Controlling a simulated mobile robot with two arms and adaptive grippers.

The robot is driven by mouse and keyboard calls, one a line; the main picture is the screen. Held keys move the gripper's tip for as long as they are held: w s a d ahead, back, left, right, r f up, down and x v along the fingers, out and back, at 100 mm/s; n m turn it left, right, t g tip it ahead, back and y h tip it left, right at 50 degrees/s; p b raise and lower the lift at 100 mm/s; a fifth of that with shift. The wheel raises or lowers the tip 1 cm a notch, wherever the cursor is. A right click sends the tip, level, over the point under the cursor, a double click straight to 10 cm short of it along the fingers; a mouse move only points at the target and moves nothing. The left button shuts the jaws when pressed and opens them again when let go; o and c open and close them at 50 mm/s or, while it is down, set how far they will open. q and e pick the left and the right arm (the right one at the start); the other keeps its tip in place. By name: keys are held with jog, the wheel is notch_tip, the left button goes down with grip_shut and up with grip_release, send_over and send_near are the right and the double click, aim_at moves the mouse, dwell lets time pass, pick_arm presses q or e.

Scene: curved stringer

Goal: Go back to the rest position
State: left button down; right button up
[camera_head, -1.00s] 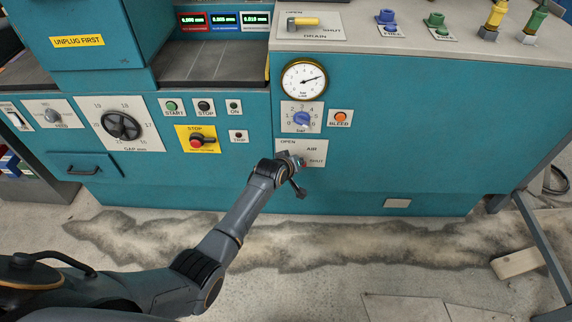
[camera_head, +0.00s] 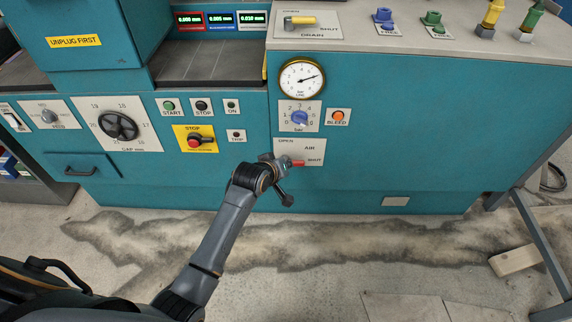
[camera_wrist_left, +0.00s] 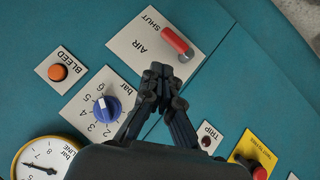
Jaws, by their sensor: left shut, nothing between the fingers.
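My left gripper (camera_head: 279,163) is in front of the teal machine's front panel, just left of the red AIR lever (camera_head: 297,163). In the left wrist view the gripper (camera_wrist_left: 160,70) has its fingers together with nothing between them. The red lever (camera_wrist_left: 175,41) lies ahead of the fingertips there, on the plate marked AIR and SHUT, and a gap shows between them. In the head view the gripper partly covers the AIR plate (camera_head: 312,150). My right gripper is not in view.
The blue regulator knob (camera_head: 300,118), the gauge (camera_head: 302,79) and the orange BLEED button (camera_head: 338,116) are above the gripper. The red STOP switch (camera_head: 197,141) is to its left. A wooden block (camera_head: 515,260) lies on the floor at right. The stained floor in front is open.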

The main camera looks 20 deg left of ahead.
pick_arm(q)
jog(key=s+a+f+m+g, duration=0.1)
jog(key=s+f+m+g, duration=0.3)
jog(key=s+f, duration=1.4)
jog(key=s+a+f+m+g+y, duration=0.1)
jog(key=s+f+m+g, duration=0.1)
jog(key=s+f, duration=0.7)
jog(key=s+a+f+m+g, duration=0.15)
jog(key=s+f, duration=0.35)
jog(key=s, duration=0.8)
jog(key=s+a+r+p, duration=0.1)
jog(key=s+r+p, duration=0.1)
jog(key=s+p, duration=0.4)
jog(key=s+a+r+g+p, duration=0.1)
jog(key=s+r+p, duration=0.1)
jog(key=s+p, duration=0.5)
jog(key=shift+s+r+y+p, duration=0.2)
jog(key=shift+r+y+p, duration=0.15)
jog(key=shift+p, duration=0.3)
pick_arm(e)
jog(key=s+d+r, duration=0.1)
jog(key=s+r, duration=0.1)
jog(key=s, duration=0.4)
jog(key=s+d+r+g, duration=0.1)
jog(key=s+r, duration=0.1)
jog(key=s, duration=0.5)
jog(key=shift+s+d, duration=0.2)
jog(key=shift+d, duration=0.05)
